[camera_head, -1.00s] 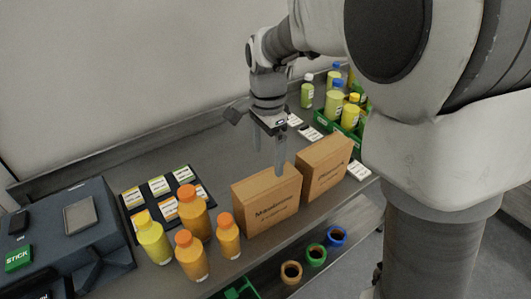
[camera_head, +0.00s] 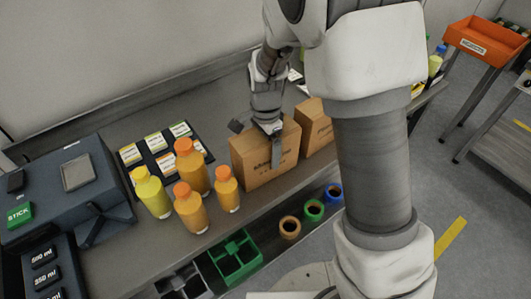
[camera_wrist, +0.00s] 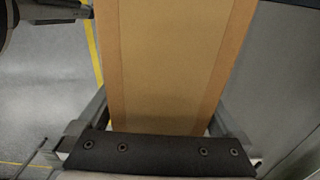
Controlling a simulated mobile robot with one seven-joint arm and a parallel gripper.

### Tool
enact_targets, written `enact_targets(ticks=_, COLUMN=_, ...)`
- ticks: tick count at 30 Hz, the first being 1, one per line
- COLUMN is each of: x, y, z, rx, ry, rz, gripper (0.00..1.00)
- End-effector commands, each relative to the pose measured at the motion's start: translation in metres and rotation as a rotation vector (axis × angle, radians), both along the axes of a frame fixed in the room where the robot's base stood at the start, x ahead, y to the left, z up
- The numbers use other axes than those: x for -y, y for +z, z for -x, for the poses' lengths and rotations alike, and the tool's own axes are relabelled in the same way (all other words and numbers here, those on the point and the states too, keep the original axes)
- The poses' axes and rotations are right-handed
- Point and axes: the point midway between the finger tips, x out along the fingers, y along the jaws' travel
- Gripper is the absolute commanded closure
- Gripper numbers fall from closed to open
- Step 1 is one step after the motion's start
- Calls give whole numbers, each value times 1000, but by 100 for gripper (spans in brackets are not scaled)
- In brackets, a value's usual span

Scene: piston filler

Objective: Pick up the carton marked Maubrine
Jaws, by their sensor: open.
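The Maubrine carton (camera_head: 252,165) is a brown box standing upright near the front edge of the bench. Its printed face is partly covered by one finger. My gripper (camera_head: 271,145) is over this carton, pointing down, with one finger in front of the printed face; the other finger is hidden behind the box in the head view. In the wrist view the carton (camera_wrist: 172,60) lies between the two open fingers (camera_wrist: 160,122), with narrow gaps seeming to show beside it. A second brown carton (camera_head: 314,128) stands just to the right, partly hidden by my arm.
Orange-capped bottles (camera_head: 192,168) and a yellow bottle (camera_head: 152,194) stand left of the carton. Label cards on a dark board (camera_head: 143,168) and a dark machine (camera_head: 75,195) are farther left. Below the bench edge are a green crate (camera_head: 236,256) and coloured rings (camera_head: 290,227).

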Motion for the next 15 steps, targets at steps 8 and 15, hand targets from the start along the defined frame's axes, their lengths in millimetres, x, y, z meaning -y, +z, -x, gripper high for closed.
enact_targets(ticks=8, x=0, y=-11, z=0, rx=1, ry=0, rz=-1, gripper=0)
enact_targets(ticks=15, x=0, y=-10, z=0, rx=1, ry=0, rz=-1, gripper=31)
